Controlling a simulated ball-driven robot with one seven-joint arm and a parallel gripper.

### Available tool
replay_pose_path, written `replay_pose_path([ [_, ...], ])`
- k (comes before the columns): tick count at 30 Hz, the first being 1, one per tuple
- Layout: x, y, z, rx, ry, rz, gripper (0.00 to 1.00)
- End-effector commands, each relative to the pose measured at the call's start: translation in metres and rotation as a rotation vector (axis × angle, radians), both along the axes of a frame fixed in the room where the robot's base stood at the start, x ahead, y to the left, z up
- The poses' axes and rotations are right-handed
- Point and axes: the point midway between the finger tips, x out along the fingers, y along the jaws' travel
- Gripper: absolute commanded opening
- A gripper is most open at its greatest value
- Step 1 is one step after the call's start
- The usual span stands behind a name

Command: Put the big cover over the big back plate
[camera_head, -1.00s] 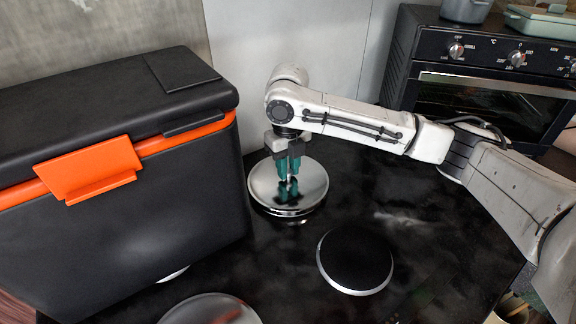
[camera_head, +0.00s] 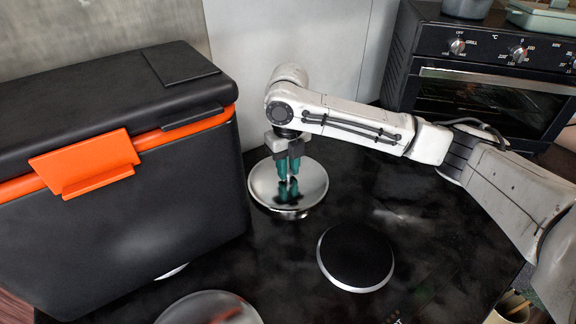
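A round shiny silver cover (camera_head: 312,190), which I take to be the big cover, is at the back of the black cooktop, just right of the black box. My gripper (camera_head: 289,178) points straight down at its middle. The teal fingers are close together, apparently on a small knob, and are mirrored in the cover. Below the cover's front edge only a narrow light strip shows. The big back plate is not clearly visible, and I cannot tell whether the cover touches it. A bare black plate with a silver rim (camera_head: 355,257) lies in front, to the right.
A large black box with an orange latch (camera_head: 85,165) stands close on the left. Another silver disc (camera_head: 210,308) is cut off at the bottom edge. A black oven (camera_head: 490,80) stands behind right. The cooktop (camera_head: 420,235) right of the bare plate is clear.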

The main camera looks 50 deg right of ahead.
Motion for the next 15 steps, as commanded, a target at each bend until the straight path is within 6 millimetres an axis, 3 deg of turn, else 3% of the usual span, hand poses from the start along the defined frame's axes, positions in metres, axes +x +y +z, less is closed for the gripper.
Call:
replay_pose_path([
  [9,0.0,0.0,0.0001,0.0,0.0,0.0,0.54],
  [15,-0.0001,0.0001,-0.0002,0.0,0.001,0.0,0.54],
])
